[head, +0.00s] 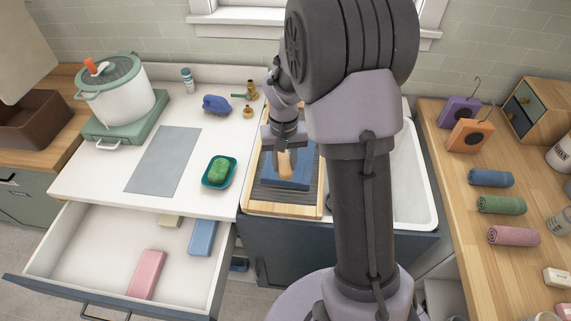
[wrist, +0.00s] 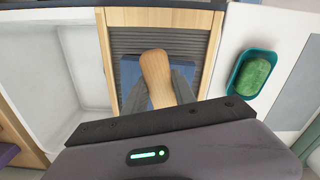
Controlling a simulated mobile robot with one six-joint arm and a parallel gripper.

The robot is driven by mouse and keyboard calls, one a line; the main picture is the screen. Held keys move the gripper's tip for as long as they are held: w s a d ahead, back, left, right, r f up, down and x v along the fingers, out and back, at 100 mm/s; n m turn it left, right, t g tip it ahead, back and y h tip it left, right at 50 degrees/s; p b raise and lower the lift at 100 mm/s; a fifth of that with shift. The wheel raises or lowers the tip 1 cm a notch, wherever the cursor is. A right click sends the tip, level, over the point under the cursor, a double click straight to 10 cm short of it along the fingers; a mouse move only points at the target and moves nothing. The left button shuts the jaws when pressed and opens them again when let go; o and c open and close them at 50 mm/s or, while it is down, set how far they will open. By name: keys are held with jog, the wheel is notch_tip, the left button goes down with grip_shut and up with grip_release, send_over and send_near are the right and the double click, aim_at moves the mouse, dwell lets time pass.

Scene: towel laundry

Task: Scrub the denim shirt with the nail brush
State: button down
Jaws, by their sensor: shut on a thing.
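The nail brush, with a light wooden back, is held in my gripper (head: 284,148). The brush (head: 285,164) also shows in the wrist view (wrist: 156,72), between the two dark fingers. The denim shirt (head: 292,180) lies as a flat blue bundle on the washboard, below the brush. In the wrist view the shirt (wrist: 128,78) shows at both sides of the brush. The bristles are hidden, so I cannot tell whether they touch the cloth. The washboard (head: 254,206) has a wooden frame and dark grey ridges.
A white sink basin (head: 412,200) is right of the washboard. A green soap in a teal dish (head: 207,184) is on the left counter. An open drawer (head: 105,262) below holds pink and blue blocks. Rolled towels (head: 501,204) lie on the right wooden counter.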

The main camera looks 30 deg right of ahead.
jog(key=shift+r+p, duration=1.35)
jog(key=shift+r, duration=0.7)
jog(key=shift+f, duration=0.15)
